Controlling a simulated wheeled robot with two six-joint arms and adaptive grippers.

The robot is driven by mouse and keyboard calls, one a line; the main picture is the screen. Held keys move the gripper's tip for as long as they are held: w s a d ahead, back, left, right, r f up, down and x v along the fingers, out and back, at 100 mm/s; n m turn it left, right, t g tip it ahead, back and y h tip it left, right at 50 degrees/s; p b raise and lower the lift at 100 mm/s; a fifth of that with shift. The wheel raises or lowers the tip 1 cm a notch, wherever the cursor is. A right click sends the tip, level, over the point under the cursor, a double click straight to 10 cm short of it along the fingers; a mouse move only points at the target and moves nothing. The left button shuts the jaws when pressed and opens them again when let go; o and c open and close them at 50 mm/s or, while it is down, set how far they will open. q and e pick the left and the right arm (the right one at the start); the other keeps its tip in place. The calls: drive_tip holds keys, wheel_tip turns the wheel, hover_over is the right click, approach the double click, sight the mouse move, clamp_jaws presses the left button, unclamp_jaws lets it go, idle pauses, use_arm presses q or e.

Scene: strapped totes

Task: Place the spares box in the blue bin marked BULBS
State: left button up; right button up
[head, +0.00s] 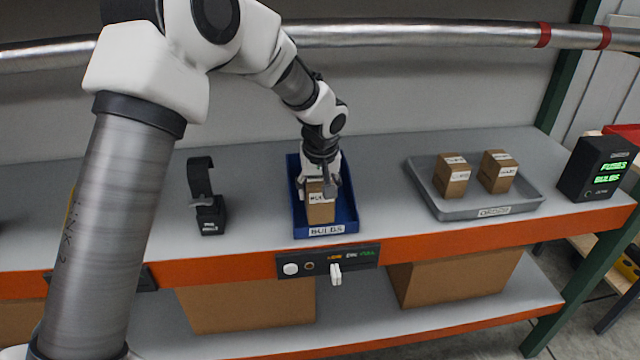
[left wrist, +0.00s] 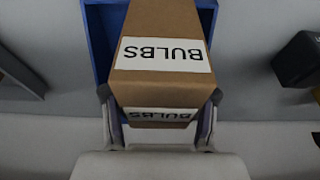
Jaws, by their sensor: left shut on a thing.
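The blue bin (head: 348,222) stands on the grey shelf with a BULBS label on its front; part of it also shows behind the box in the left wrist view (left wrist: 98,45). My left gripper (head: 318,188) points down over the bin and is shut on a brown cardboard box (head: 320,212). In the left wrist view the box (left wrist: 160,88) sits between the two fingers, and its white labels read BULBS upside down. The box is within the bin's outline; I cannot tell whether it touches the floor. My right gripper is not in view.
A grey tray (head: 487,214) on the right holds two small labelled cartons (head: 452,176). A black unit (head: 594,168) shows FUSES and BULBS in green. A black stand (head: 209,212) is left of the bin. A metal pipe (head: 420,34) runs above the shelf.

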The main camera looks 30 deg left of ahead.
use_arm(q)
drive_tip(key=w+a, duration=0.1)
drive_tip(key=w, duration=0.1)
drive_tip(key=w+a+p, duration=0.1)
drive_tip(key=w, duration=0.1)
drive_tip(key=w+a+f+p, duration=0.1)
drive_tip(key=w+a, duration=0.1)
drive_tip(key=w, duration=0.1)
wheel_tip(320, 180, down, 3)
drive_tip(key=shift+d+f+p, duration=0.1)
drive_tip(key=shift+p, duration=0.35)
drive_tip(key=shift+f, duration=0.2)
drive_tip(key=o, duration=1.3)
